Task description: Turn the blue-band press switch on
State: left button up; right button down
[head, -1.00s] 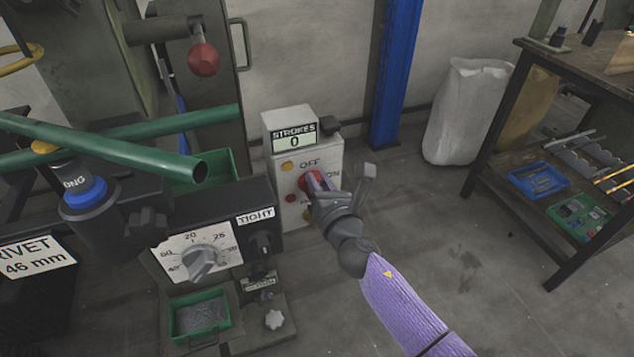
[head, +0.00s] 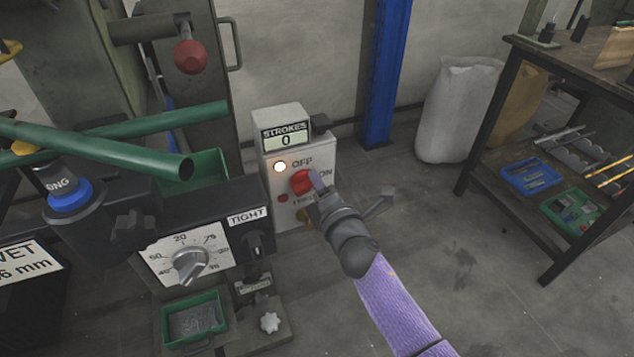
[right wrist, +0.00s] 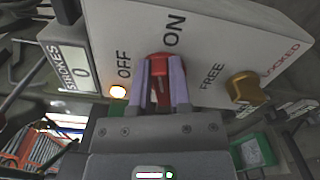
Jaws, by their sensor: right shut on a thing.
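The blue-band press (head: 70,195) stands at the left with a blue ring on its dark head. Its grey switch box (head: 322,160) carries a STROKES counter (head: 285,140) reading 0, OFF and ON labels and a red switch (head: 301,182). The lamp (head: 280,167) beside OFF glows; it also glows in the right wrist view (right wrist: 118,92). My right gripper (head: 314,183) is shut on the red switch, with a finger on either side of it in the right wrist view (right wrist: 160,82). The switch handle points toward ON there. My left gripper is not in view.
A brass-coloured knob (right wrist: 246,88) between FREE and LOCKED sits beside the switch. A green pipe (head: 100,148) crosses at the left, near a dial (head: 188,262). A blue post (head: 385,75), white sack (head: 457,110) and workbench (head: 590,75) stand at the right.

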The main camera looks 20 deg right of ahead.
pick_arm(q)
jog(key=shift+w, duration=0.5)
pick_arm(e)
jog(key=shift+f+m, duration=0.2)
jog(key=shift+m, duration=0.7)
jog(key=shift+f+m, duration=0.15)
jog(key=shift+m, duration=0.75)
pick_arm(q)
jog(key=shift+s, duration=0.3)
pick_arm(e)
jog(key=c, duration=0.6)
grip_release()
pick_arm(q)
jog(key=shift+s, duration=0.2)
pick_arm(e)
jog(key=shift+o, duration=0.2)
